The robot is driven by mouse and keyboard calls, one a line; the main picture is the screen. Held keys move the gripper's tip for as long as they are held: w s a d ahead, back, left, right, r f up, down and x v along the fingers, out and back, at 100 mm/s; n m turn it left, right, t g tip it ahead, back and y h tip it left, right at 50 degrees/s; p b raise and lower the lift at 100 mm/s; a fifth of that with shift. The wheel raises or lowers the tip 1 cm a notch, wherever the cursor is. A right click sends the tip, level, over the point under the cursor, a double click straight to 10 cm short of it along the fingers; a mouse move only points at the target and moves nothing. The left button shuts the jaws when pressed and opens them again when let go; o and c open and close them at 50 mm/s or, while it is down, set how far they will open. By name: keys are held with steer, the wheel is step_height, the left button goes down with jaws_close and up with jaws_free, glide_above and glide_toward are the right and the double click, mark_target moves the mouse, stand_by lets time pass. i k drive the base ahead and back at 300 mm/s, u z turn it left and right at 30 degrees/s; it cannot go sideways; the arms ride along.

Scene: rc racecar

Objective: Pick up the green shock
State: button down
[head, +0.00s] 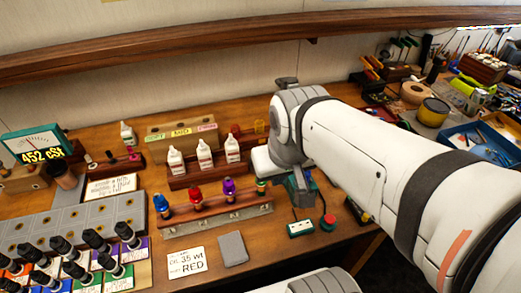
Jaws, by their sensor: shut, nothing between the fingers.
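The green shock (261,187) stands upright at the right end of a low rack (215,221) on the workbench, in line with a purple shock (229,188), a red shock (196,195) and a blue shock (162,205). My gripper (302,198) hangs down from the wrist, a little to the right of the green shock and apart from it. It is shut and empty. Its fingertips are small and dark in this view, and my wrist hides part of the bench behind.
White bottles (204,154) stand on a wooden rack behind the shocks. A card (187,263) and a grey block (232,248) lie in front.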

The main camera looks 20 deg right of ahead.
mark_target(260, 189)
steer(key=u, duration=0.8)
steer(key=k, duration=1.1)
steer(key=z, duration=0.7)
steer(key=i, duration=1)
steer(key=z, duration=0.1)
